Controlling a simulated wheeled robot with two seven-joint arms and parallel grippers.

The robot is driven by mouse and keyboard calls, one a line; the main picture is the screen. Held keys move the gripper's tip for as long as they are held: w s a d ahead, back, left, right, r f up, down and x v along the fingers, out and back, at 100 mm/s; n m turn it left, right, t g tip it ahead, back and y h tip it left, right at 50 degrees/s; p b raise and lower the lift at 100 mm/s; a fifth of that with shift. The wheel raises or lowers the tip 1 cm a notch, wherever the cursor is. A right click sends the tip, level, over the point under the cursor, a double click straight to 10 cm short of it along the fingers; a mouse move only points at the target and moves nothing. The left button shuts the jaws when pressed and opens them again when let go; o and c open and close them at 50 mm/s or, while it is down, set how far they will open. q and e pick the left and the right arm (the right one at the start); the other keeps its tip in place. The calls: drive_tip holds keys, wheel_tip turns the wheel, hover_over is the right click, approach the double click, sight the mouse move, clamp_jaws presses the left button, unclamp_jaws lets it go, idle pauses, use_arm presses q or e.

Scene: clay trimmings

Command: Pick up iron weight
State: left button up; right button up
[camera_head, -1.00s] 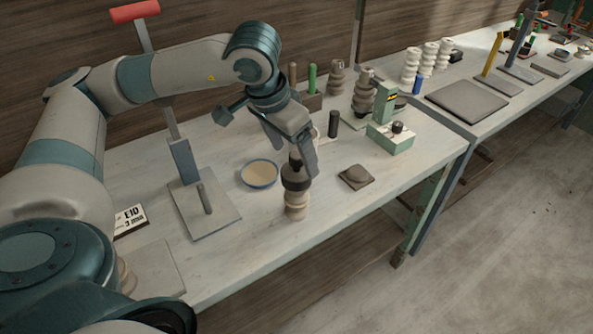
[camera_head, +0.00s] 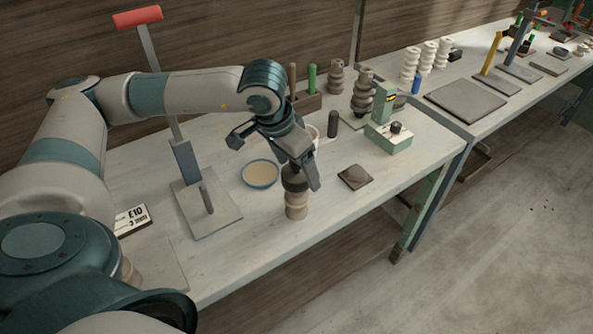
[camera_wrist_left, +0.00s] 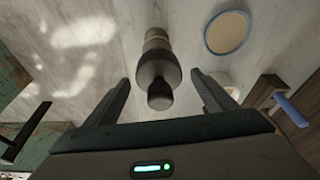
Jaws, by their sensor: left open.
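The iron weight (camera_head: 294,180) is a dark, rounded piece with a knob, sitting on top of a short beige ribbed clay stack (camera_head: 296,206) near the front edge of the bench. My left gripper (camera_head: 303,176) is above and around the weight, pointing down, and partly hides its top. In the left wrist view, the weight (camera_wrist_left: 157,78) shows between the two spread fingers (camera_wrist_left: 160,85), with a visible gap on each side. The jaws are open and empty. My right gripper is not in view.
A blue-rimmed bowl (camera_head: 260,174) stands left of the stack. A lever press (camera_head: 209,209) stands at left; a green scale-like box (camera_head: 389,138) is farther right. Bare bench surrounds the stack's front.

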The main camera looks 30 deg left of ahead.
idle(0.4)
use_arm(q)
drive_tip(key=c, duration=1.8)
drive_tip(key=shift+r, duration=0.1)
clamp_jaws()
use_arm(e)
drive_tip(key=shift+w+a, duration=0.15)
use_arm(q)
drive_tip(key=shift+r, duration=0.1)
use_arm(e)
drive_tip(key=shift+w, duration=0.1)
